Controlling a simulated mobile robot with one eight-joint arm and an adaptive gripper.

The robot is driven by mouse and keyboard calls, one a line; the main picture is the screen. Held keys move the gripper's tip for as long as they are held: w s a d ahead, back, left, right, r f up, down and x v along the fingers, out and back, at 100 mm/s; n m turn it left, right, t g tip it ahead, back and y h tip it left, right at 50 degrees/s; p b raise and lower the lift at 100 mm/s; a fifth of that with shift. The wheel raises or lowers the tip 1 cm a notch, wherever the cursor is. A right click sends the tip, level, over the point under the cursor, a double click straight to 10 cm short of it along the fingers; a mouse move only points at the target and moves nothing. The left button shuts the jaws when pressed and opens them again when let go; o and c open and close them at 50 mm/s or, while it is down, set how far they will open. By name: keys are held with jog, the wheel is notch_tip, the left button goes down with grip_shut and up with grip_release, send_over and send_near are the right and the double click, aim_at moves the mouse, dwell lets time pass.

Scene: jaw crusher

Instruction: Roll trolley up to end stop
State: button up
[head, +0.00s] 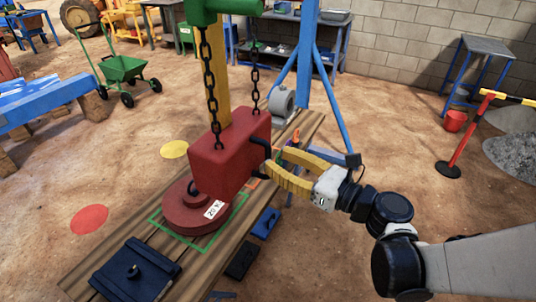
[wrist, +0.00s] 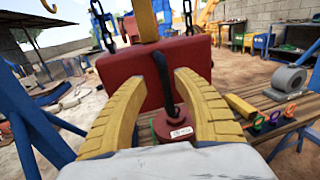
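A red block (head: 229,153) hangs on two black chains (head: 208,88) from a green overhead part (head: 222,8), cut off by the top edge. I cannot tell whether this green part is the trolley, and I can make out no end stop. The block also fills the middle of the wrist view (wrist: 118,78). A black handle (wrist: 163,80) curves out from its face. My gripper (head: 273,165), with yellow fingers, is at that side of the block. In the wrist view its fingers (wrist: 163,78) are spread on both sides of the handle, with gaps.
A round red weight (head: 180,212) stands under the block inside a green outline on a wooden bench (head: 205,262). A black case (head: 135,270) lies at its near end. A blue post (head: 305,60) rises behind.

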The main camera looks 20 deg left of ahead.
jog(key=v, duration=0.8)
